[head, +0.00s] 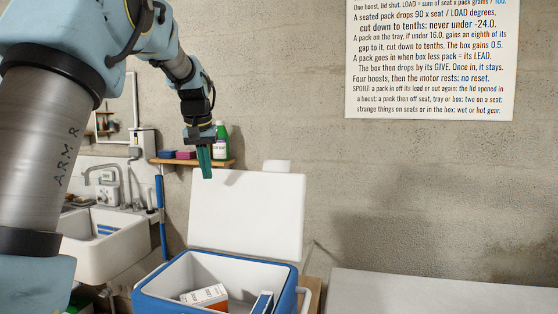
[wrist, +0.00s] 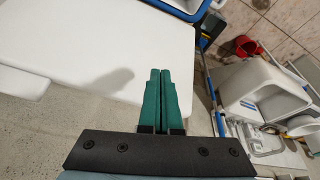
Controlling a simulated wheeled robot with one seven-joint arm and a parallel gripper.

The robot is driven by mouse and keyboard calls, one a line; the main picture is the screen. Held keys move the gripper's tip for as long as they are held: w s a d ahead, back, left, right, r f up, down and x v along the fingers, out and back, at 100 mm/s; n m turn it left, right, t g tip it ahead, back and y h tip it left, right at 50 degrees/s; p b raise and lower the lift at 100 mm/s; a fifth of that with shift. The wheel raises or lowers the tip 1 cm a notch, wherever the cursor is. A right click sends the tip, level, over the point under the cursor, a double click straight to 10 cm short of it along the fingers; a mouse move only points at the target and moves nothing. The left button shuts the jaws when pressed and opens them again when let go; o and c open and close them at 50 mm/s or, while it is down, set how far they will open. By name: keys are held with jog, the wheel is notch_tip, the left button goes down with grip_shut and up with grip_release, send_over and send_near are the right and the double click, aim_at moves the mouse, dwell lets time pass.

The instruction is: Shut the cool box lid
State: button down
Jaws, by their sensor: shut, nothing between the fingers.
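The cool box (head: 165,280) is blue with a pale inside and stands at the bottom centre of the head view. Its white lid (head: 247,215) stands open, nearly upright, at the box's far side, with a small tab on its top edge. The lid also fills the upper left of the wrist view (wrist: 75,45). My gripper (head: 207,177) has green fingers, pressed together and empty, near the lid's top left corner. In the wrist view its fingertips (wrist: 160,71) overlap the lid; I cannot tell whether they touch it.
An orange-and-white carton (head: 207,296) and a blue-and-white pack (head: 262,303) are inside the box. A pale worktop (head: 440,290) is at right, bare where seen. A concrete wall stands behind.

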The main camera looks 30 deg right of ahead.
notch_tip(320, 180, up, 5)
jog(key=m, duration=0.1)
send_over(239, 174)
jog(key=shift+r+h+b, duration=0.15)
jog(key=shift+h+b, duration=0.15)
jog(key=shift+b, duration=0.1)
jog(key=s+d+r+m, duration=0.3)
jog(key=s+d+r, duration=0.25)
jog(key=d, duration=0.45)
jog(key=w+d+x, duration=0.1)
jog(key=x, duration=0.8)
jog(key=shift+t+h, duration=0.3)
jog(key=shift+h, duration=0.1)
jog(key=s+a, duration=0.1)
jog(key=s+a+r, duration=0.1)
jog(key=s, duration=0.1)
jog(key=shift+a+r, duration=0.2)
jog(key=shift+a, duration=0.2)
